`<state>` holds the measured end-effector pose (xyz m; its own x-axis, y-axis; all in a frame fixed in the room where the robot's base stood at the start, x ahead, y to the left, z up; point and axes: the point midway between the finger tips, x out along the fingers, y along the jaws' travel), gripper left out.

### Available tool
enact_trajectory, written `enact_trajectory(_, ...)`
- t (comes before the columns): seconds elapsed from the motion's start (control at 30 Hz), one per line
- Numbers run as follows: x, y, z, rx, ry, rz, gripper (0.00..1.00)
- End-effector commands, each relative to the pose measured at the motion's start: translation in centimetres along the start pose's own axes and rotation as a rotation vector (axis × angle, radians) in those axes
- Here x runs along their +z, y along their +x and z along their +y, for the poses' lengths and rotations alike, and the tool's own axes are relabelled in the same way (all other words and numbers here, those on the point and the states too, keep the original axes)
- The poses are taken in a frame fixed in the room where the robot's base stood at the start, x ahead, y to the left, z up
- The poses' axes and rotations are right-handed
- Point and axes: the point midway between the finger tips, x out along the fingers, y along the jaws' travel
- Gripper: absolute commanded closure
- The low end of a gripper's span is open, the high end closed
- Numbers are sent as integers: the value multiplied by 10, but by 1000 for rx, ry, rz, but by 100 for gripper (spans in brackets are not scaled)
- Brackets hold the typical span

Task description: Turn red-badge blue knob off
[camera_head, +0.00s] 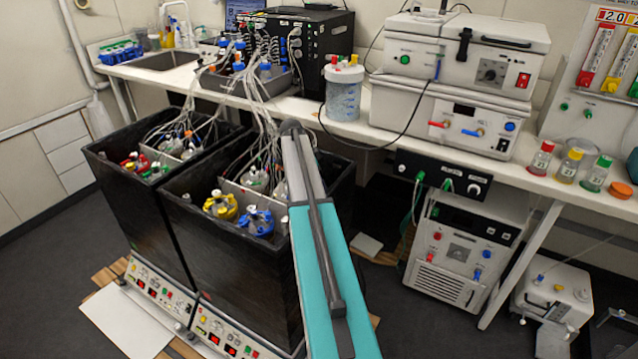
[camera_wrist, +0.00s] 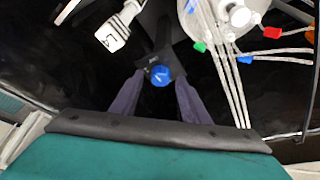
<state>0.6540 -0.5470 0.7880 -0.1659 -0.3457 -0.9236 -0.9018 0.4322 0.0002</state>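A round blue knob (camera_wrist: 162,75) on a small dark mount shows in the wrist view, just ahead of my fingertips. My gripper (camera_wrist: 159,82) has its two dark fingers apart, one on each side of the knob's lower edge. A small gap seems to show on both sides, so the fingers do not look closed on it. I cannot make out a red badge on this knob. In the head view, my teal arm reaches up over the right black tub (camera_head: 230,262). My fingers and this knob cannot be made out there.
In the wrist view, pale tubes (camera_wrist: 228,85) and a red clip (camera_wrist: 272,32) lie close on the right. A white fitting (camera_wrist: 114,33) is at upper left. In the head view, a bench (camera_head: 395,152) carries instruments behind the tubs; a white unit (camera_head: 462,250) stands below.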

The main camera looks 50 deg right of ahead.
Motion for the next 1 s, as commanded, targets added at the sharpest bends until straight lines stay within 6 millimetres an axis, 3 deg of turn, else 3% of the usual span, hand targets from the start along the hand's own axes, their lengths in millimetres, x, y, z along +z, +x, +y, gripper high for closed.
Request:
enact_trajectory(0.37, 1, -12, -1, -2, -1, 0, 58)
enact_trajectory(1.0, 0, -101, -1, -2, 0, 0, 58)
